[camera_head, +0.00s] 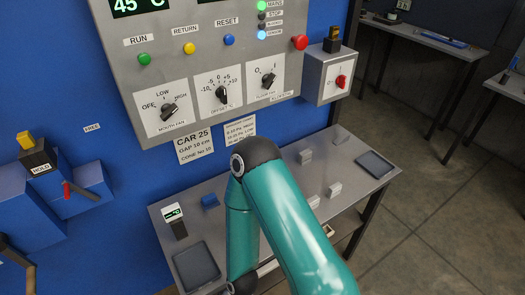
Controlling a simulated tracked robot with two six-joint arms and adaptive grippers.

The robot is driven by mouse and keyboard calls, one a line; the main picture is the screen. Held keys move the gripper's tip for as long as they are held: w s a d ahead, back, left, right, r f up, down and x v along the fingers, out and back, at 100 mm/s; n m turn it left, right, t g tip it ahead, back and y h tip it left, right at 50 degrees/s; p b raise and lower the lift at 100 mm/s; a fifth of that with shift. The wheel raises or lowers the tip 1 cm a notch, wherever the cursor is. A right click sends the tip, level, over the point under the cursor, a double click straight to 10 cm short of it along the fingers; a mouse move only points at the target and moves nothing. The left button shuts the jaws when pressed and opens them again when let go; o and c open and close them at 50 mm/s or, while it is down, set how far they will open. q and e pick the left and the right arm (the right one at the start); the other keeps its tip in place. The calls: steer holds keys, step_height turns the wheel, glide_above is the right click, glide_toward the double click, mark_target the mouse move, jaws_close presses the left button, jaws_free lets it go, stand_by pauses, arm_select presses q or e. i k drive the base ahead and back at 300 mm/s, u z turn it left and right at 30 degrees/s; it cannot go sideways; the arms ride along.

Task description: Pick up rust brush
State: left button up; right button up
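I cannot make out a rust brush in this view. My teal arm comes in from the bottom and bends at a dark elbow in front of the small grey table (290,185). It covers the middle of that table, and its far end drops to the bottom edge. Neither of my grippers shows.
A grey control panel (190,75) with buttons and knobs is on the blue wall. The table holds dark trays (196,265), a small meter (174,218), a blue piece (210,200) and several pale blocks. Another bench (425,35) stands at the back right, beyond open floor.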

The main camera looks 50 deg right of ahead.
mark_target(304, 156)
steer(key=z, duration=0.45)
steer(key=i, duration=0.15)
steer(key=u, duration=1.45)
steer(key=k, duration=2.2)
steer(key=z, duration=1)
steer(key=i, duration=1.15)
steer(key=z, duration=0.1)
